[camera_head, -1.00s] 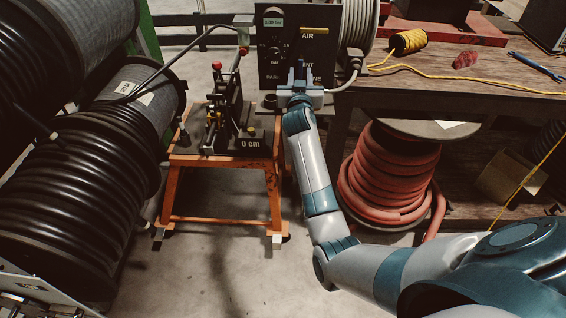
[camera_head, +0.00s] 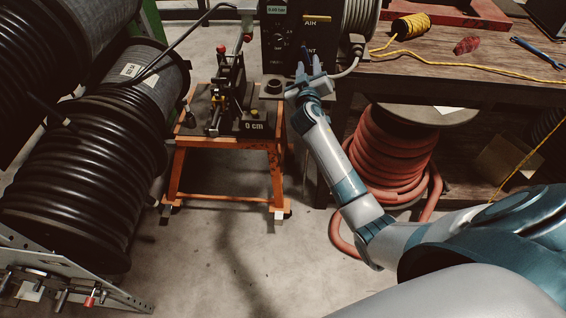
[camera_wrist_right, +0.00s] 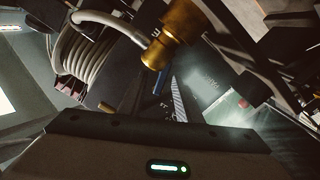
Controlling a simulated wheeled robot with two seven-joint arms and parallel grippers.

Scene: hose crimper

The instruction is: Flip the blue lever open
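A blue lever (camera_wrist_right: 160,80) shows in the right wrist view as a short blue piece just below a brass fitting (camera_wrist_right: 170,45). My right gripper (camera_wrist_right: 155,100) reaches toward it, with a dark finger on one side and a ridged finger pad on the other. The fingers look apart, with the lever tip in line with the gap; I cannot tell whether they touch it. In the head view my right gripper (camera_head: 308,66) is in front of the black control panel (camera_head: 283,42) and covers its lower part. My left gripper is not in view.
An orange stand (camera_head: 225,142) carries the crimping press (camera_head: 228,95) left of my right arm. A grey hose coil (camera_head: 357,18) is beside the panel. The wooden bench (camera_head: 450,70) is on the right, above a red hose reel (camera_head: 392,160). Black hose reels (camera_head: 80,180) fill the left.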

